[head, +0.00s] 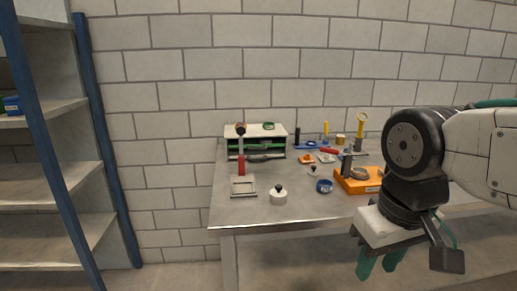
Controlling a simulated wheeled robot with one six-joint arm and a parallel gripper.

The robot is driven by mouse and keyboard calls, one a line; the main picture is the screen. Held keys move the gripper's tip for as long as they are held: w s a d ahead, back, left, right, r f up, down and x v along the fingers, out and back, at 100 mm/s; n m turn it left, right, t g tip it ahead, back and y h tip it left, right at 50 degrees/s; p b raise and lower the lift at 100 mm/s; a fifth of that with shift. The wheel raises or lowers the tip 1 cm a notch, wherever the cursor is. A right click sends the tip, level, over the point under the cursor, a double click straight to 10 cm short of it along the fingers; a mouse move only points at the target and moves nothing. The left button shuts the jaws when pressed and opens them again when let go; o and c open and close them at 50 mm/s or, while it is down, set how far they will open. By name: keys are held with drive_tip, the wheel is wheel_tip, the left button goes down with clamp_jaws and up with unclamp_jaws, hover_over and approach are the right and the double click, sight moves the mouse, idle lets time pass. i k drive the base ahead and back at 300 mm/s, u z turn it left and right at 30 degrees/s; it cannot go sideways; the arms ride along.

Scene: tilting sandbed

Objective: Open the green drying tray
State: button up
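A small cabinet (281,130) with a pale top stands at the back left of the workbench. A dull green tray front (270,148) shows in its dark face, partly hidden by a red-handled tool standing in front. I take this to be the green drying tray, but it is too small to tell surely how far it is open. A dark handle-like bar is below it. My gripper (379,265) hangs at the lower right, in front of the bench and well apart from the cabinet. Its two teal fingers point down, apart, with nothing seen between them.
The red-handled tool (241,164), a metal frame (243,186), a white knobbed pot (278,196) and a blue roll (324,186) stand on the workbench (300,207). An orange block (352,183) is near my arm. Blue-framed shelves (95,120) stand left.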

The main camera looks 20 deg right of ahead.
sight(255, 141)
drive_tip(key=k, duration=0.6)
drive_tip(key=u, duration=0.35)
drive_tip(key=i, duration=1.65)
drive_tip(key=z, duration=0.6)
